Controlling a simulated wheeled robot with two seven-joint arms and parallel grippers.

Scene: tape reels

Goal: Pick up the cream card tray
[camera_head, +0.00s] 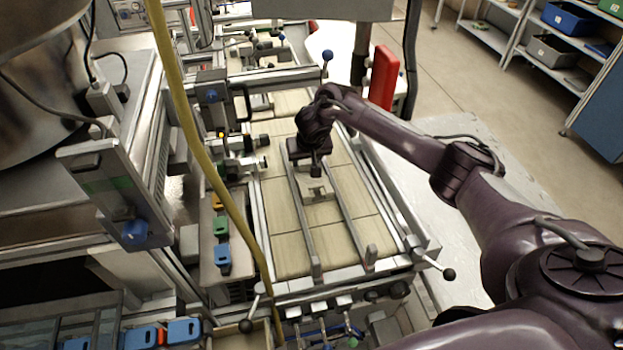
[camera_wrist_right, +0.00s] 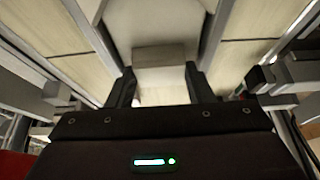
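The cream card tray (camera_head: 319,211) lies on the conveyor bed between two metal rails, partly hidden by my right gripper. In the right wrist view its pale surface (camera_wrist_right: 163,27) fills the top middle, with a raised greyish block (camera_wrist_right: 158,55) on it. My right gripper (camera_head: 316,174) is over the far part of the tray. In the right wrist view its two dark fingers (camera_wrist_right: 160,86) stand apart, with the block just beyond their tips and nothing clearly gripped. Whether the fingers touch the tray cannot be told. My left gripper is not in view.
Metal rails (camera_head: 345,215) flank the tray along the bed. A yellow hose (camera_head: 195,140) hangs at the left. A red panel (camera_head: 383,77) stands beyond my right arm. Open floor (camera_head: 480,75) lies at the upper right.

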